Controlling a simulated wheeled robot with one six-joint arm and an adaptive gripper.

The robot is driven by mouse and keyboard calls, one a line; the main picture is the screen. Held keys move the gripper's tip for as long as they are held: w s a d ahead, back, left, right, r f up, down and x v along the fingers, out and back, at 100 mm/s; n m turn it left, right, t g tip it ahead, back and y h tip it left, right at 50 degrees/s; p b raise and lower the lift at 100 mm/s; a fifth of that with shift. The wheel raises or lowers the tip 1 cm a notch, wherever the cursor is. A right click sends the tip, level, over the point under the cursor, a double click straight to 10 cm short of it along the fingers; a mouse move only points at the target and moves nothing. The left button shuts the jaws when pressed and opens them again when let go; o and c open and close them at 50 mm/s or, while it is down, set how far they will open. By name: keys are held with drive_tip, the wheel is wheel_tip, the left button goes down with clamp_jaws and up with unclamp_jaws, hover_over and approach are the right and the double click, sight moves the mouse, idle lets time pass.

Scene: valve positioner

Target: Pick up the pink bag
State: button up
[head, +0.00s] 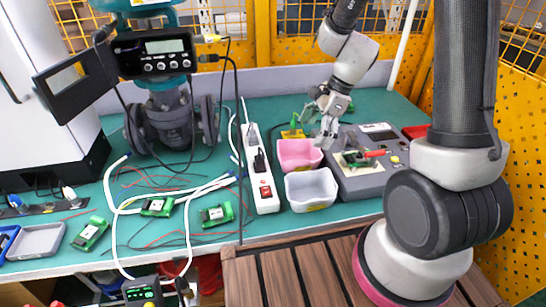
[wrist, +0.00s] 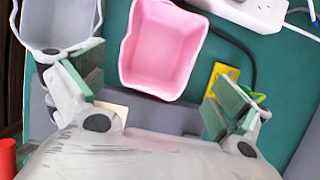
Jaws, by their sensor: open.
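The pink bag (head: 299,154) looks like an open, empty pink tub with a flared rim, standing upright on the green bench. In the wrist view the pink tub (wrist: 163,48) lies ahead, with its near end between the fingertips in the picture. My gripper (head: 322,128) is above and to the right of the tub in the head view. In the wrist view my gripper (wrist: 158,85) has its two green-padded fingers wide apart, with nothing held. I cannot tell the exact height of the fingertips above the rim.
A grey-white tub (head: 312,189) stands just in front of the pink one. A white power strip (head: 261,170) lies to the left, and a grey test box (head: 365,163) to the right. A yellow socket piece (wrist: 222,76) and a black cable are near the right finger.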

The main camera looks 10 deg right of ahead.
sight(298, 155)
drive_tip(key=x, duration=0.4)
drive_tip(key=a+x, duration=0.1)
drive_tip(key=x, duration=0.3)
drive_tip(key=shift+r, duration=0.2)
drive_tip(key=shift+f, duration=0.2)
drive_tip(key=shift+f, duration=0.2)
drive_tip(key=shift+c, duration=0.2)
drive_tip(key=shift+s, duration=0.1)
drive_tip(key=c, duration=0.5)
